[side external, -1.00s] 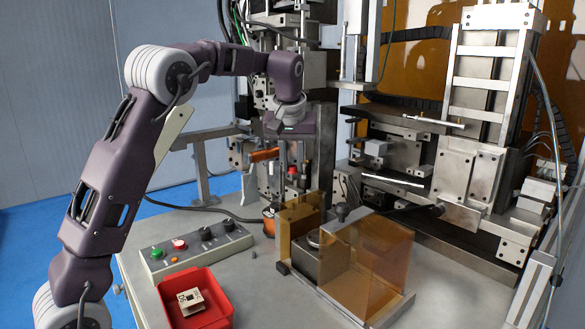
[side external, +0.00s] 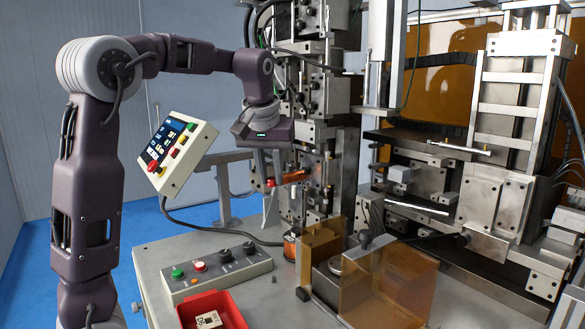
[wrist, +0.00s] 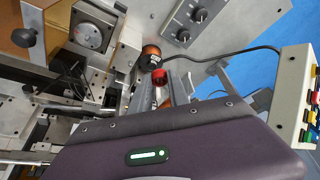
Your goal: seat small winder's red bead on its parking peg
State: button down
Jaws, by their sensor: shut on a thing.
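The red bead (side external: 271,183) shows at the fingertips of my gripper (side external: 270,182) in the side view. In the wrist view the red bead (wrist: 159,76) sits between the grey fingers, with a thin pale piece beside it. My gripper is shut on it and holds it in the air, left of the small winder's upright column (side external: 318,165). An orange part (side external: 295,176) lies close to the bead's right in the side view; I cannot tell whether they touch. I cannot make out the parking peg clearly in either view.
An orange spool (side external: 290,246) stands low by the winder, also in the wrist view (wrist: 151,58). Amber guards (side external: 385,280), a button box (side external: 220,268) and a red bin (side external: 235,318) are on the bench. A control pendant (side external: 178,150) stands at left.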

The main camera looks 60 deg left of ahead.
aim_at(274, 277)
notch_tip(274, 277, down, 24)
jog(key=shift+s+r, duration=0.1)
jog(key=shift+r, duration=0.15)
jog(key=shift+f, duration=0.2)
dwell(0.5)
jog(key=shift+f, duration=0.8)
jog(key=c, duration=1.2)
grip_release()
jog(key=shift+o, duration=0.2)
jog(key=v, duration=0.7)
